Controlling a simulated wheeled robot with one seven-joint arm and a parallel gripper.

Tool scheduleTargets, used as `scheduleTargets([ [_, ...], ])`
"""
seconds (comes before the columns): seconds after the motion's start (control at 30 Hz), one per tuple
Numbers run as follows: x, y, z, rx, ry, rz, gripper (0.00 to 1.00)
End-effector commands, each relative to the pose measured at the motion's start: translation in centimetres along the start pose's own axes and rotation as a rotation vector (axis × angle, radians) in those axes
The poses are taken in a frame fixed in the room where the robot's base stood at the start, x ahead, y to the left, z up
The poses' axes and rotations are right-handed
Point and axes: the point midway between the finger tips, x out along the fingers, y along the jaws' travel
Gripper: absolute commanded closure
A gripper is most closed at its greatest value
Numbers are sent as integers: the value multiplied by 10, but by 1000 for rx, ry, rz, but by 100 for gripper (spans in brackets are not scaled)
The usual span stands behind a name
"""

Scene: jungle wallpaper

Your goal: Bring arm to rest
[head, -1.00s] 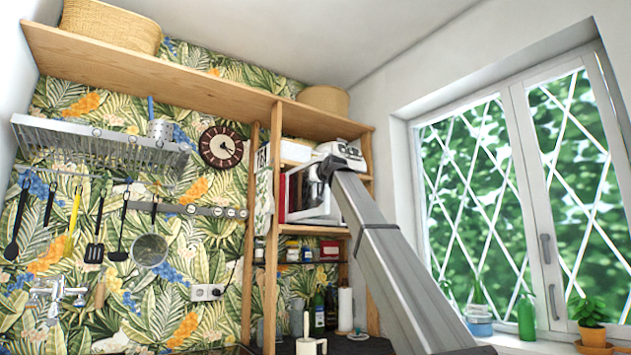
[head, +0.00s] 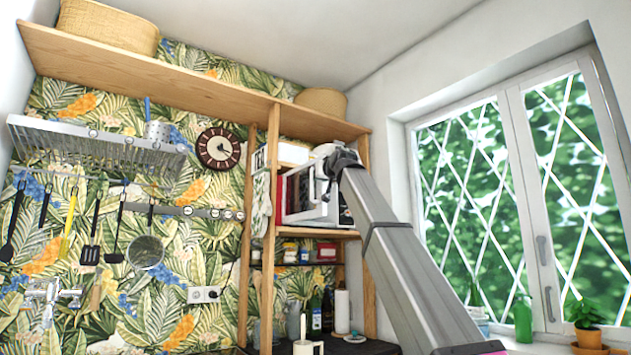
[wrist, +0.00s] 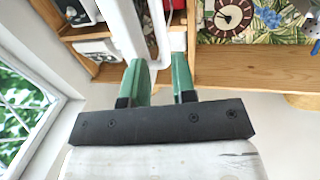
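My gripper (wrist: 160,70) shows in the wrist view with two green fingers standing apart. It is open, and nothing sits between the fingers. A white bar or panel edge (wrist: 122,30) passes close by the left finger; whether it touches cannot be told. In the head view my arm (head: 395,255) reaches up from the lower right to the shelf unit. Its end is in front of a white, boxy appliance (head: 308,195), which it partly hides. The fingers cannot be made out in the head view.
The wooden shelf unit (head: 365,250) stands around the appliance, with jars and bottles on the lower shelves. A long upper shelf (head: 150,82) runs along the leafy wall. A window (head: 480,200) is at right, with a potted plant (head: 587,325) on the sill.

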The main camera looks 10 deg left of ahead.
Motion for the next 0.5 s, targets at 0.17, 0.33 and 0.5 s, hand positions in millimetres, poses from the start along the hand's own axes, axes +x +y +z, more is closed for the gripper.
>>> scheduleTargets([
  [0.17, -25, -1, 0, -1, 2, 0, 75],
  [0.33, -28, 0, 0, 0, 0, -1, 75],
  [0.5, -28, 0, 0, 0, 0, -1, 75],
])
